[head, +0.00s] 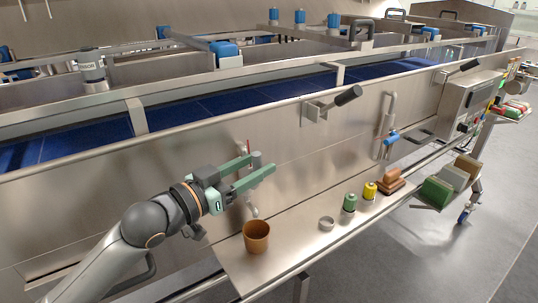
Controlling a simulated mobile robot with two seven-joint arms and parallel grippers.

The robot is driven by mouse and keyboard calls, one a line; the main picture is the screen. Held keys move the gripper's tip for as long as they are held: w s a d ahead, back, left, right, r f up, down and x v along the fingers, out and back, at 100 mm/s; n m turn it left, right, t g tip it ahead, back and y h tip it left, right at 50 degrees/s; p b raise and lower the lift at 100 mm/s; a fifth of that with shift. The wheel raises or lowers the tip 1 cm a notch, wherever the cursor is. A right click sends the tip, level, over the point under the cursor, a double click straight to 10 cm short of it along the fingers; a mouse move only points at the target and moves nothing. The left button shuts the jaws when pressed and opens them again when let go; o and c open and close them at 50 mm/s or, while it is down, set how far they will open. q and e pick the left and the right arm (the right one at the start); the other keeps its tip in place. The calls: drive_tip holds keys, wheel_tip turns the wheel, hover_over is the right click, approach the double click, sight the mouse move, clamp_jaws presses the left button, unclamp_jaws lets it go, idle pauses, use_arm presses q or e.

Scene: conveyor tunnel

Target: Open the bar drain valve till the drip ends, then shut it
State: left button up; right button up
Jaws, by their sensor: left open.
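My left gripper (262,165) has two green fingers. They are open and spread at a small grey valve body (256,158) on the steel side panel. I cannot tell whether the fingers touch it. A thin red piece (248,147) stands upright just behind the fingertips. Below the gripper a short grey spout (252,210) points down above an orange-brown cup (256,237) on the shelf. No drip can be made out. A second pipe with a blue handle (391,138) is on the panel to the right. My right gripper is not in view.
A steel shelf (300,247) runs along the panel. It holds a metal ring (327,223), a green jar (350,202), a yellow jar (370,190) and brown blocks (391,180). A black-gripped lever (340,100) juts out above right. A control box (470,98) is farther right.

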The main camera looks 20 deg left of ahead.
sight(261, 163)
use_arm(q)
drive_tip(key=shift+x, duration=2.15)
clamp_jaws()
